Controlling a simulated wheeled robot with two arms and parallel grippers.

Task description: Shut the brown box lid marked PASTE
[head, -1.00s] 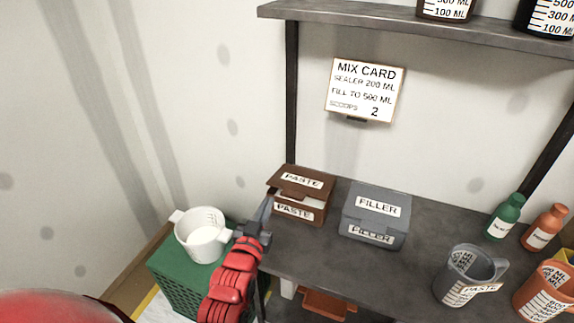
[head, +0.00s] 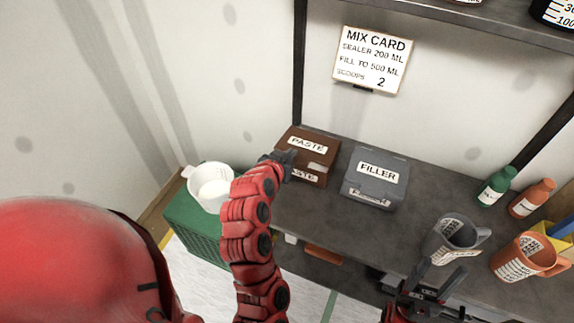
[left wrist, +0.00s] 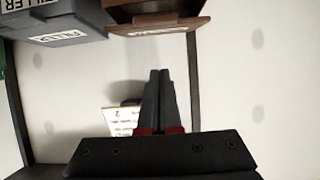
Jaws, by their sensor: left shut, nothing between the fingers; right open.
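The brown box (head: 322,178) marked PASTE stands at the back left of the dark bench. Its lid (head: 308,146) lies over the top, and a small pale patch shows under its front edge; I cannot tell whether it is fully down. My left gripper (head: 287,158) is shut and empty at the box's front left, hiding part of the front label. In the left wrist view the shut fingers (left wrist: 160,75) are below the brown box (left wrist: 155,22), apart from it in the picture. My right gripper (head: 437,274) is open and empty, in front of the grey jug.
A grey FILLER box (head: 374,178) stands right of the brown box. A grey jug (head: 455,236), an orange jug (head: 527,257) and green and orange bottles (head: 497,187) are to the right. A white jug (head: 209,187) sits on a green crate (head: 200,222) at left. A shelf runs above.

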